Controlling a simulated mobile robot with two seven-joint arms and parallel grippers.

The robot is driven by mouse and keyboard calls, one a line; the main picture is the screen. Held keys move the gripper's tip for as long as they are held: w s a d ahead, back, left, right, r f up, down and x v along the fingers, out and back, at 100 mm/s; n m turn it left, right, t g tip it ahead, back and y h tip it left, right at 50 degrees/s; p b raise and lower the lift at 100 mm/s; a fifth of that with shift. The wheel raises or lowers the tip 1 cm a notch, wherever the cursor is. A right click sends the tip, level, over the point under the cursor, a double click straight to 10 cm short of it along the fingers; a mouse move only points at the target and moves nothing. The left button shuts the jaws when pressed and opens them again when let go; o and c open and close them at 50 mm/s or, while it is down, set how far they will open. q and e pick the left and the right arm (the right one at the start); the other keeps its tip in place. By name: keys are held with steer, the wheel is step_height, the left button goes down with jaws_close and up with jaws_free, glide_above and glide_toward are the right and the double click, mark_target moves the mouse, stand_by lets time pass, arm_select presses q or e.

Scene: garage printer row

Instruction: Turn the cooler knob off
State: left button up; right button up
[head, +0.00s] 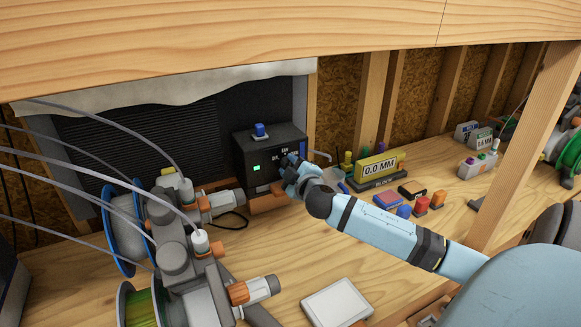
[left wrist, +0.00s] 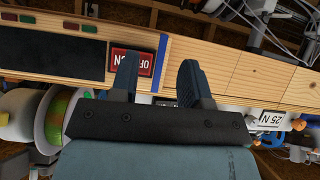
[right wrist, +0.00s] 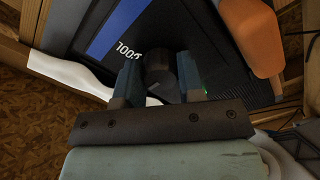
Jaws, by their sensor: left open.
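The cooler is a black box (head: 270,150) on the bench against the wall, with a green light and a blue block on top. Its dark round knob (right wrist: 160,75) shows in the right wrist view beside upside-down "COOL" lettering. In the head view my right gripper (head: 298,178) is at the cooler's front and hides the knob.
Printer parts and spools (head: 125,225) fill the bench left of the cooler. Orange pieces lie below the cooler. A yellow "0.0 MM" block (head: 378,167) and several coloured blocks stand to the right. A white tray (head: 338,303) lies in front. A wooden beam (head: 250,45) crosses above.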

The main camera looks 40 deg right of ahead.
steer(key=shift+r+n+p, duration=0.15)
steer(key=shift+n+p, duration=0.5)
steer(key=shift+n, duration=0.15)
steer(key=n+p, duration=0.1)
steer(key=n, duration=0.1)
steer(key=shift+n+p, duration=0.3)
steer(key=n+p, duration=0.3)
steer(key=n, duration=0.2)
steer(key=shift+n+p, duration=0.55)
steer(key=shift+n, duration=0.85)
steer(key=o, duration=0.9)
